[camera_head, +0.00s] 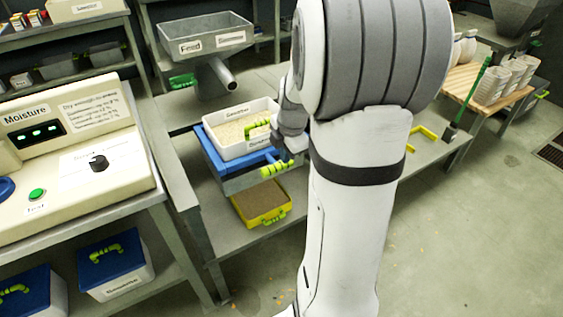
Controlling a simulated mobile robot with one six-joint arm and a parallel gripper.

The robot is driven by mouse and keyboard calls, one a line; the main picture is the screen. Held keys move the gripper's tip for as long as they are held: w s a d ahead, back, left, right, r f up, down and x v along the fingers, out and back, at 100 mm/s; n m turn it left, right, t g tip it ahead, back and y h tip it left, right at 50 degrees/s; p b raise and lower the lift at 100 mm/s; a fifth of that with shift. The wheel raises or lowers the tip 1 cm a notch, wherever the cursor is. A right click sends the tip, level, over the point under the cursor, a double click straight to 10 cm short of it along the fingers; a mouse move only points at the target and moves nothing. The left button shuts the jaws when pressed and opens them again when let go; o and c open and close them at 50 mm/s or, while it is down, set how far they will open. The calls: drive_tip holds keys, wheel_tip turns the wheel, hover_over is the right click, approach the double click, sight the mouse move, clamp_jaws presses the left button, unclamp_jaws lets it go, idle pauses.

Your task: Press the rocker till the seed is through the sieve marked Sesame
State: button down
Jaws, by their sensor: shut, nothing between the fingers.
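A white sieve tray (226,152) holding pale seed (232,131) sits on a blue-topped frame (216,162) on the bench. Its label is small and I cannot read it surely. A lime-green grip (257,128) stands at the tray's right side. A lime-green handle (276,169) sticks out at the frame's front right; I cannot tell whether it is the rocker. My gripper (287,142) is shut and empty, just right of the tray and above that handle. My arm hides part of it, and I cannot tell whether it touches anything.
A grey Feed hopper (205,45) with a spout stands behind. The Moisture meter (75,150) is at left, above blue-lidded boxes (115,262). A green-handled brush (470,95) and white cups (490,85) are at right.

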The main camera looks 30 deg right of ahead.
drive_tip(key=v, duration=0.5)
drive_tip(key=shift+s+p, duration=0.2)
drive_tip(key=shift+p, duration=0.15)
idle(1.9)
drive_tip(key=s+a+r+m+p, duration=1.4)
drive_tip(key=s+a+r+m, duration=0.1)
drive_tip(key=m, duration=0.3)
drive_tip(key=shift+a+r, duration=0.25)
drive_tip(key=shift+r, duration=0.55)
